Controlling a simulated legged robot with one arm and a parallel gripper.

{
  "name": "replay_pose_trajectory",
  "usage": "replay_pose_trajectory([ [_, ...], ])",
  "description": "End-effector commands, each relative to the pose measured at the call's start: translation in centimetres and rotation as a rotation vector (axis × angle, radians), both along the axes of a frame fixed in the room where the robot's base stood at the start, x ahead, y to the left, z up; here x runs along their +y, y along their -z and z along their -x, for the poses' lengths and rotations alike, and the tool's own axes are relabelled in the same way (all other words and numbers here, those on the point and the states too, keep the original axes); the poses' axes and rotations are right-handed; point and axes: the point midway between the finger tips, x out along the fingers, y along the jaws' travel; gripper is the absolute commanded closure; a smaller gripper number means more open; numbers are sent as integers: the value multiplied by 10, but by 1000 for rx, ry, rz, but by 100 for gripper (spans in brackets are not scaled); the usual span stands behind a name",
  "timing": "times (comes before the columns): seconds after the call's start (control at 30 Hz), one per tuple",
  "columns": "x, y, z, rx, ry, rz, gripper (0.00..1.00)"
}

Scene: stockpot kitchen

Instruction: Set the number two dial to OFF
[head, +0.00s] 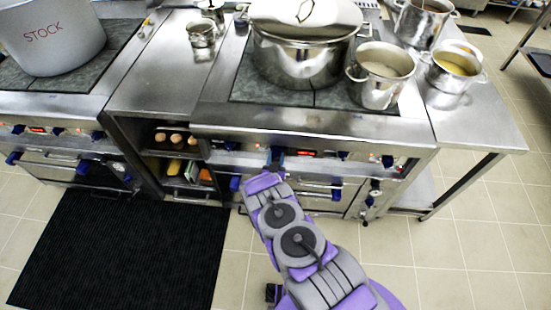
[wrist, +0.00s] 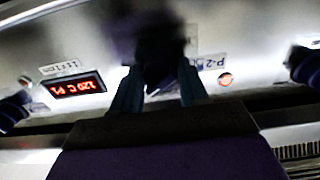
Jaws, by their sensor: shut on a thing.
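A dark dial (wrist: 158,45) sits on the steel stove front in the wrist view, blurred and partly shadowed. A label that seems to read P-2 (wrist: 210,62) is just right of it, beside a small lit lamp (wrist: 225,80). My gripper (wrist: 160,88) has one finger on each side of the dial and is shut on it. In the head view my gripper (head: 275,160) reaches the control panel of the middle stove, and my arm hides the dial there. The dial's pointer and markings cannot be read.
A red display (wrist: 77,86) glows left of the held dial. Other dials stand at the left (wrist: 14,110) and right (wrist: 304,66). An oven handle (head: 315,183) runs below the panel. Pots, including a large lidded pot (head: 300,60), stand on the stove. A black mat (head: 120,250) lies on the floor.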

Motion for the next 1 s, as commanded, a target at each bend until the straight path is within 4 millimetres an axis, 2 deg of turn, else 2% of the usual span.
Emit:
replay_pose_trajectory([
  [0.27, 2, 0, 0, 1, -3, 22, 87],
  [0.47, 1, 0, 0, 4, -2, 106, 87],
  [1.0, 3, 1, 1, 19, -7, 581, 87],
])
